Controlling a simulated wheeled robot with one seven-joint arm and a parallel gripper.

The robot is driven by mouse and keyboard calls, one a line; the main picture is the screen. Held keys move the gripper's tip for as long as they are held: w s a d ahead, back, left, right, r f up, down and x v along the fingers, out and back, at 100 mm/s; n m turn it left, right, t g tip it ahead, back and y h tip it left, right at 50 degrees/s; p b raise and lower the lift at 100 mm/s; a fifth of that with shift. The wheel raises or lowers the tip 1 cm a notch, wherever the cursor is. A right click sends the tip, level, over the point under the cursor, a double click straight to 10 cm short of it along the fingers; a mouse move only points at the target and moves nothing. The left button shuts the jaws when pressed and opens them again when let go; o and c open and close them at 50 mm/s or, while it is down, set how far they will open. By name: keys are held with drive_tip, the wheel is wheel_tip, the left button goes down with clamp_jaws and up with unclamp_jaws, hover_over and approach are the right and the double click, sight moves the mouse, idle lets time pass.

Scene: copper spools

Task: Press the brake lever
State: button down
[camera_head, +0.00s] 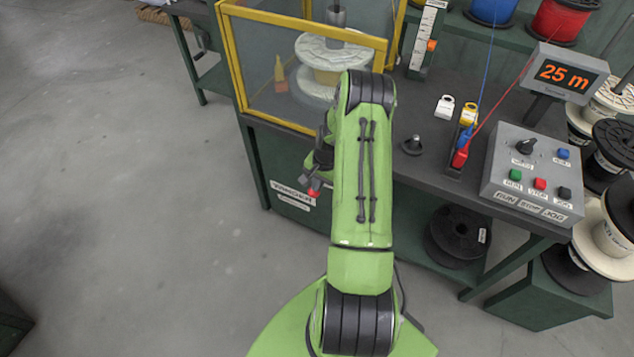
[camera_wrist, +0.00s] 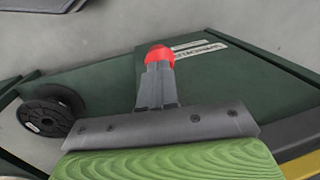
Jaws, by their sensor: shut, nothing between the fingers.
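My gripper (camera_head: 312,188) hangs beside the left side of my forearm, in front of the dark green bench front and its white label. In the wrist view its grey fingers (camera_wrist: 157,85) are together and empty. A rounded red piece shows at their far end; I cannot tell whether it is the fingertips or a knob behind them. I cannot make out a brake lever for certain. A short dark peg on a round base (camera_head: 412,145) stands on the bench top, right of my arm and well apart from my gripper.
A yellow-framed clear guard (camera_head: 236,65) encloses a pale spool behind my arm. A grey control box (camera_head: 530,180) with coloured buttons and a 25 m display (camera_head: 563,75) stand to the right. A black spool (camera_head: 458,237) lies under the bench.

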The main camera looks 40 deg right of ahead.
drive_tip(key=shift+f, duration=0.1)
drive_tip(key=shift+s+a+f+b, duration=0.15)
drive_tip(key=shift+a+f+b, duration=0.2)
drive_tip(key=shift+f+b, duration=0.1)
wheel_tip(320, 180, down, 12)
drive_tip(key=a+b, duration=0.2)
drive_tip(key=b, duration=0.4)
drive_tip(key=shift+s+a+r, duration=0.2)
drive_tip(key=shift+s+a, duration=0.15)
drive_tip(key=shift+s, duration=0.1)
drive_tip(key=shift+r, duration=0.1)
